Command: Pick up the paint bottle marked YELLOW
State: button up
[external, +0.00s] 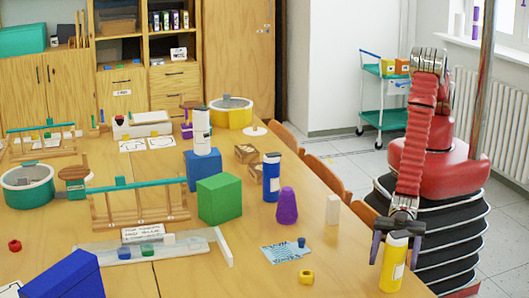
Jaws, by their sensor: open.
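A yellow paint bottle (393,265) with a white cap and a pale label stands upright near the right edge of the table; the label text is too small to read. My gripper (396,250) points down over it. Its dark jaws are open, one finger on each side of the bottle's upper part in the picture. I cannot tell whether either finger touches it. A blue bottle (271,180) with a dark cap stands farther back. A white bottle (202,145) with a dark top stands on a blue block (203,169).
The table around the yellow bottle is mostly clear.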

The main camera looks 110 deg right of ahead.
jog(key=shift+c, duration=0.3)
jog(key=c, duration=1.4)
